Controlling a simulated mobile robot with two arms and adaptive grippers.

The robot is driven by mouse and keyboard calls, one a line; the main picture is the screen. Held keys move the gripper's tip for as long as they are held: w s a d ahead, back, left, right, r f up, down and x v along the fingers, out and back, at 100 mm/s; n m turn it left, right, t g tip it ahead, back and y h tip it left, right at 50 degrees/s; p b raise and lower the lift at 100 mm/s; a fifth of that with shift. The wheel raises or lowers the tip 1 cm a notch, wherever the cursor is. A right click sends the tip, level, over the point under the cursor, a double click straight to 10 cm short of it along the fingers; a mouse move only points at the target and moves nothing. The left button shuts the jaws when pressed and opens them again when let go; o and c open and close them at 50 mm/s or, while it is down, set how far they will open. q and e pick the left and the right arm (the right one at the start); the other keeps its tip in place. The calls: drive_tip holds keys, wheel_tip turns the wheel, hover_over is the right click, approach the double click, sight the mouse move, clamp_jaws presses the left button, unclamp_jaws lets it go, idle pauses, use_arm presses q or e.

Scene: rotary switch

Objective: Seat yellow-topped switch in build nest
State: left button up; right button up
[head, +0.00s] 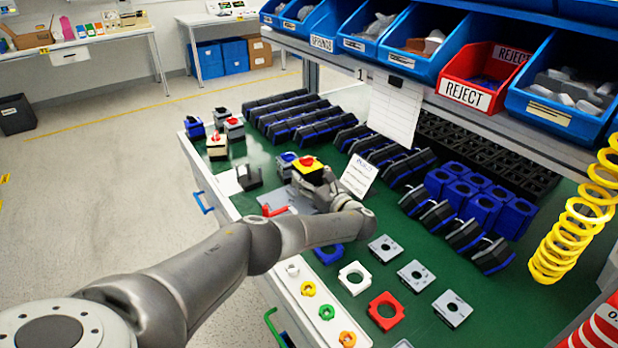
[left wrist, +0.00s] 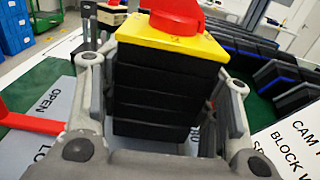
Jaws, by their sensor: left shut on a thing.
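The yellow-topped switch (head: 309,166) has a yellow plate, a red knob and a stacked black body. My left gripper (head: 316,184) is shut on it. In the left wrist view the switch (left wrist: 172,75) is upright, its black body between the two grey fingers. A grey plate (head: 297,199) with a red lever (head: 274,210) lies below and beside it. In the left wrist view the plate (left wrist: 58,112) reads "OPEN" and the red lever (left wrist: 28,121) is at left. The nest opening is hidden by the switch and gripper; I cannot tell whether the switch touches it. My right gripper is out of view.
Several switches (head: 217,146) stand at the far left corner of the green bench (head: 330,310). Rows of black and blue blocks (head: 295,118) lie behind. A standing card (head: 358,176) is just right of the gripper. Coloured rings and plates (head: 386,310) lie in front.

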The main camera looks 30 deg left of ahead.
sight(309, 162)
use_arm(q)
drive_tip(key=shift+f, duration=0.15)
drive_tip(key=shift+f+b, duration=0.85)
drive_tip(key=shift+f, duration=0.05)
drive_tip(key=shift+f, duration=0.1)
drive_tip(key=o, duration=1.4)
wheel_tip(309, 162, up, 10)
drive_tip(key=shift+r, duration=0.1)
